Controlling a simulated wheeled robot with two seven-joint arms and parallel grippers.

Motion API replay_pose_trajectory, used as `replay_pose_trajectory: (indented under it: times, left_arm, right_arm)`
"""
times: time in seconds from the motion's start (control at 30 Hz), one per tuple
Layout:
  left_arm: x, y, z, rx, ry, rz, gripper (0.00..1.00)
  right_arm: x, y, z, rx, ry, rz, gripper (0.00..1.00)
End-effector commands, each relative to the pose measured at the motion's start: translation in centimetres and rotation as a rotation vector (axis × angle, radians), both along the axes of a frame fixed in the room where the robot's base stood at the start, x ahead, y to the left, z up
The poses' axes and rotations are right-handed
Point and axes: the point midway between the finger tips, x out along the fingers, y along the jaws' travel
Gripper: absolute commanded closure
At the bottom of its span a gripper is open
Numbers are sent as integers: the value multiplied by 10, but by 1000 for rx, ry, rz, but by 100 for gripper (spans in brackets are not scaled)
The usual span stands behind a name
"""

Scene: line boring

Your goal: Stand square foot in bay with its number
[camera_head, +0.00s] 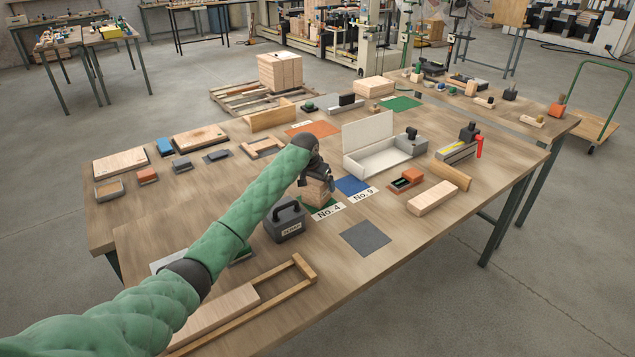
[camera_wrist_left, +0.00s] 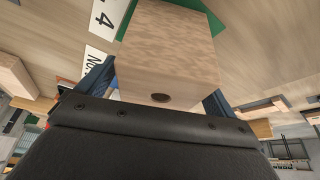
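The square foot is a pale wooden block (camera_head: 317,192), with a small dark hole in its near end in the left wrist view (camera_wrist_left: 165,50). My left gripper (camera_head: 318,176) has its fingers on both sides of it, pressed close. The block is over the green bay (camera_head: 333,203) behind the "No. 4" label (camera_head: 327,212); I cannot tell whether it touches the mat. Green also shows beyond the block in the wrist view (camera_wrist_left: 213,20). A blue bay (camera_head: 352,186) with a "No. 9" label (camera_head: 362,195) lies to the right. No number shows on the block. My right gripper is out of view.
A dark weight with a handle (camera_head: 287,224) stands close to the left of the green bay. An open white box (camera_head: 378,155) stands behind the blue bay. A grey mat (camera_head: 366,238) lies bare in front. A wooden frame (camera_head: 290,270) lies near the front edge.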

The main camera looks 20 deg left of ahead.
Motion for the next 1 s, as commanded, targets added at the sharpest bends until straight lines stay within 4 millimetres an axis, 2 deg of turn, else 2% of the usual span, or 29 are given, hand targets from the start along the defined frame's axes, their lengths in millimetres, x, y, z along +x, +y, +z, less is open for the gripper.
replay_pose_trajectory:
  times: [0.17, 0.33, 0.43, 0.8, 1.0]
  left_arm:
    - [0, 0, 1, 0, 0, 0, 7]
    - [-3, 1, 11, -1, -2, 0, 7]
    - [-9, 3, 25, 0, -3, -1, 7]
    - [-35, 9, 89, 0, -2, -2, 7]
    - [-42, 12, 108, 0, -1, 0, 7]
  right_arm:
    - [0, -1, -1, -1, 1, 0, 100]
    - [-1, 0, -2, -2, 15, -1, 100]
    - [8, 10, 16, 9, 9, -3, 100]
    - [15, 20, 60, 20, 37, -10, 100]
    - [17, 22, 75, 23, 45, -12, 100]
